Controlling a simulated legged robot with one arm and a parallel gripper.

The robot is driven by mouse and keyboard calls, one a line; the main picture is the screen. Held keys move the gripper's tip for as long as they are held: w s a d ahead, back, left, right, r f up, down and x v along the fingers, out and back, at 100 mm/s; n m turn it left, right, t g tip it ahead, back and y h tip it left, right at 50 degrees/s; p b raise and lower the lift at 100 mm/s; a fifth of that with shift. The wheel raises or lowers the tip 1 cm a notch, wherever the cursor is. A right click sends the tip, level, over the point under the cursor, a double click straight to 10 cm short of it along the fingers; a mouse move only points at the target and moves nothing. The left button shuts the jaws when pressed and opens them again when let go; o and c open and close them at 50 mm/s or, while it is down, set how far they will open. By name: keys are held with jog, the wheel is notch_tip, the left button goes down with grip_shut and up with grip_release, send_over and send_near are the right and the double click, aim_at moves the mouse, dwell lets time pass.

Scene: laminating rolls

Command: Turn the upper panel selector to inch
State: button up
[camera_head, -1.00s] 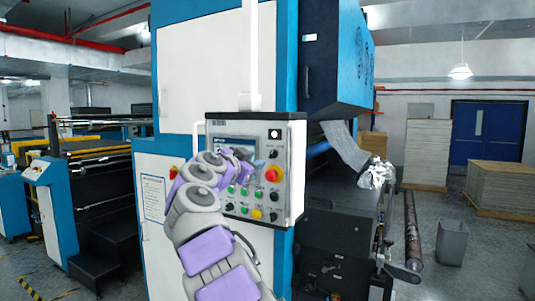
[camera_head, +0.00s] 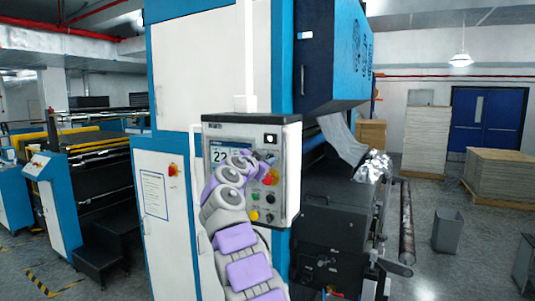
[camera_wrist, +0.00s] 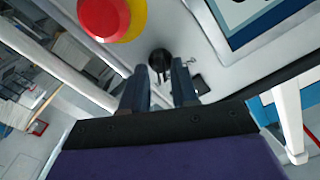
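The control panel (camera_head: 291,205) is a grey box on the blue and white machine. In the wrist view a small black selector knob (camera_wrist: 160,60) stands on its face, with a small dark label (camera_wrist: 200,84) beside it. My gripper (camera_wrist: 159,70) is open, its two dark fingertips on either side of the knob with gaps showing. I cannot tell how deep the knob is between them. In the head view my gripper (camera_head: 263,157) is at the panel's upper right and hides the knob. The selector's setting is not readable.
A red emergency stop (camera_wrist: 103,17) on a yellow base is close to the knob; it also shows in the head view (camera_head: 271,177). A display (camera_wrist: 262,18) is on the other side. A white post (camera_head: 244,60) rises above the panel.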

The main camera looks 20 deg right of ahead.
jog(key=shift+w+a+f, duration=0.1)
jog(key=shift+w+a, duration=0.25)
jog(key=shift+w, duration=0.3)
jog(key=shift+s+d, duration=0.25)
jog(key=shift+c, duration=0.4)
jog(key=shift+d, duration=0.15)
jog(key=shift+c, duration=0.7)
grip_shut()
